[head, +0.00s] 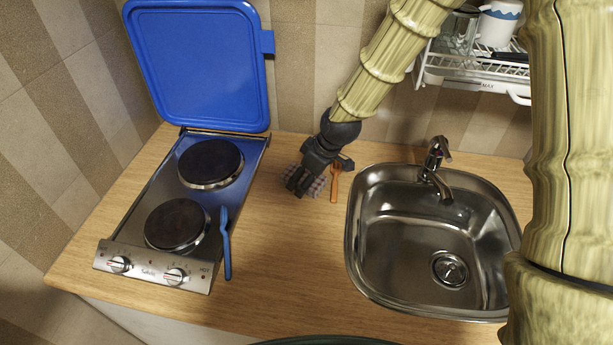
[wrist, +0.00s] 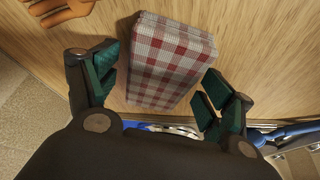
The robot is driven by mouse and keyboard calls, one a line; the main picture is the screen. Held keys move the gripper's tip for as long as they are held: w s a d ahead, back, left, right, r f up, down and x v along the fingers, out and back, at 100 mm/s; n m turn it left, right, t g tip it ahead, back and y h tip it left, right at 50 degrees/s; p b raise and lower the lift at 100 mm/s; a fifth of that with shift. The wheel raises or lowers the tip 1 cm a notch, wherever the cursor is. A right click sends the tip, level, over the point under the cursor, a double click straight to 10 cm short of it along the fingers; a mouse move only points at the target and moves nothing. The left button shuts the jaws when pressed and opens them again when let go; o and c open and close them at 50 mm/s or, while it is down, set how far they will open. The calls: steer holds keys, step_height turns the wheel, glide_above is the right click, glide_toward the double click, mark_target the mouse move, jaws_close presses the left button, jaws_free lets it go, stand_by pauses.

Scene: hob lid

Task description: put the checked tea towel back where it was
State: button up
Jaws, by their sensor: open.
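The checked tea towel (wrist: 168,62), folded into a red, white and grey block, lies on the wooden worktop. In the wrist view it sits between the two open fingers of my gripper (wrist: 155,93), with a gap on the finger sides. In the head view my gripper (head: 300,185) is over the towel (head: 318,186), which is mostly hidden behind it. The towel lies between the hob (head: 140,250) and the sink, close to the back wall.
An orange fork-like utensil (head: 334,182) lies just right of the towel. A blue utensil (head: 226,245) rests over the hob's right edge. The blue hob lid (head: 200,65) stands open. The sink (head: 372,270) is right, a dish rack (head: 470,70) above. The front middle worktop is clear.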

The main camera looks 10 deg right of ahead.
steer(key=b+v, duration=0.1)
steer(key=v, duration=1.1)
steer(key=shift+b, duration=0.35)
steer(key=shift+r, duration=0.15)
